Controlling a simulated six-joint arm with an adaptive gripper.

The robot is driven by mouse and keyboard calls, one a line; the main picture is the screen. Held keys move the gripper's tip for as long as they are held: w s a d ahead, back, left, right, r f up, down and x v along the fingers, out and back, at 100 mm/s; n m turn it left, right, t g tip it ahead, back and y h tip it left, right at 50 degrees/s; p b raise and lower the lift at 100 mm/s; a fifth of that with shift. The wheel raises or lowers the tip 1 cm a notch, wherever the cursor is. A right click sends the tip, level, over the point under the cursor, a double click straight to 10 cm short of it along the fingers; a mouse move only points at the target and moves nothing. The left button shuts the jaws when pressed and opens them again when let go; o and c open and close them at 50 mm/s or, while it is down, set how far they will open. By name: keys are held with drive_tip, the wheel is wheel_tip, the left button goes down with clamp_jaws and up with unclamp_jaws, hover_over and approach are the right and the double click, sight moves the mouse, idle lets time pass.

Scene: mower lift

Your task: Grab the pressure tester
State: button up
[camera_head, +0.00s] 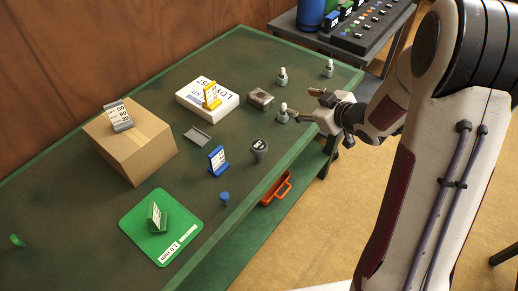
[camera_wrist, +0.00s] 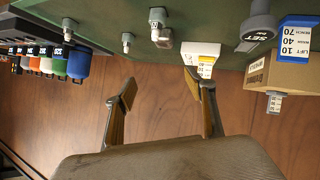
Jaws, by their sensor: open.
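No item is clearly marked as the pressure tester. A dark round-headed device (camera_head: 259,147) with a small label, which may be it, stands on the green bench near the front edge. A grey device with a "SET" label (camera_wrist: 258,28) shows at the top of the wrist view. My gripper (camera_head: 303,104) is open and empty at the bench's right part, left of my forearm. One finger appears close to a small white-and-grey fitting (camera_head: 283,113); contact cannot be told. In the wrist view my gripper (camera_wrist: 160,87) has its fingers spread, with only brown wall between them.
A blue label stand (camera_head: 218,160) is left of the dark device. A white box (camera_head: 207,104), a metal block (camera_head: 260,98) and other fittings (camera_head: 329,68) stand farther back. A cardboard box (camera_head: 130,142) and a green mat (camera_head: 180,222) are left. An orange-handled item (camera_head: 275,188) is below the front edge.

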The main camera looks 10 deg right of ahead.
drive_tip(key=s+a+f+n+y, duration=0.1)
drive_tip(key=s+a+f+y, duration=0.1)
drive_tip(key=a+f+y, duration=0.3)
drive_tip(key=n+g+y, duration=0.1)
drive_tip(key=y, duration=0.5)
approach(266, 150)
drive_tip(key=shift+w+f+x, duration=0.15)
drive_tip(key=shift+f+x, duration=0.1)
drive_tip(key=shift+x, duration=0.95)
drive_tip(key=shift+w+f+x, duration=0.15)
drive_tip(key=shift+f+x, duration=0.05)
drive_tip(key=shift+x, duration=0.95)
drive_tip(key=shift+x, duration=1.2)
drive_tip(key=shift+w, duration=0.1)
drive_tip(key=shift+x, duration=2.55)
drive_tip(key=shift+r, duration=0.1)
